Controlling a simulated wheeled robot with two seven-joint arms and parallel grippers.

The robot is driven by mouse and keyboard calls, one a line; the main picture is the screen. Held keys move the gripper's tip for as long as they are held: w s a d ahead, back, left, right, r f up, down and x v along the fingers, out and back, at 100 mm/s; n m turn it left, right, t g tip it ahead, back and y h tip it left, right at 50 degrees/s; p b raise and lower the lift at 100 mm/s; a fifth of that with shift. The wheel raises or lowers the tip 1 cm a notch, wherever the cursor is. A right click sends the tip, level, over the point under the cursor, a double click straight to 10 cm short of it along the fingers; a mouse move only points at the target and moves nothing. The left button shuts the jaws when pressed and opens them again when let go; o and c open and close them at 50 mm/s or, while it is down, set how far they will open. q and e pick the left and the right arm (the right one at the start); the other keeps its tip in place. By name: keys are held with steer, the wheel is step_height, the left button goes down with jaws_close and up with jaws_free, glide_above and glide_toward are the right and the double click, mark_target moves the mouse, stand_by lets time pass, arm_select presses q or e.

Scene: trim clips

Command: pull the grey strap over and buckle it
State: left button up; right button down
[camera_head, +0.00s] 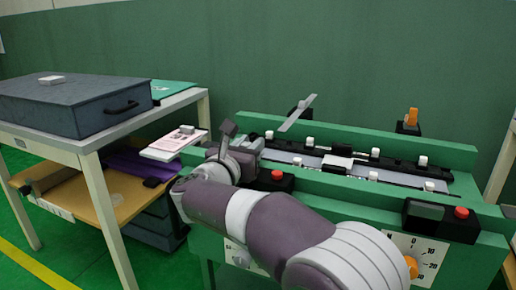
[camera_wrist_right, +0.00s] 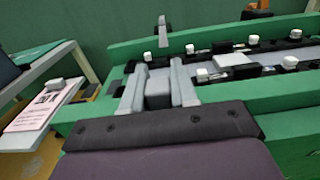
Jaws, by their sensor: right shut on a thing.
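A flat grey strap (camera_head: 297,114) stands up at a slant above the rear of the green bench. In the right wrist view the strap (camera_wrist_right: 163,33) rises beyond the fingers. My right gripper (camera_head: 257,144) is at the bench's left end, with its fingers (camera_wrist_right: 158,80) closed on a grey block (camera_wrist_right: 157,90). I cannot tell whether this block belongs to the strap. A white block (camera_head: 338,161) with black parts sits mid-bench and may be the buckle. It also shows in the wrist view (camera_wrist_right: 232,60). My left gripper is out of view.
The green bench (camera_head: 330,190) carries black rails with several white clips. Dark boxes with red buttons (camera_head: 277,175) stand at its front. An orange-topped part (camera_head: 411,116) is at the back. A white table (camera_head: 170,107) at left holds a dark case (camera_head: 75,103).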

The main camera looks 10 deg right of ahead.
steer(key=shift+s+a+f, duration=0.2)
steer(key=shift+s+a, duration=0.15)
steer(key=c, duration=1.1)
jaws_free()
steer(key=shift+o, duration=0.7)
steer(key=shift+s+r, duration=0.15)
steer(key=shift+a, duration=0.1)
steer(key=p+v, duration=0.3)
steer(key=v, duration=0.9)
steer(key=shift+s+a, duration=0.15)
steer(key=shift+s, duration=0.15)
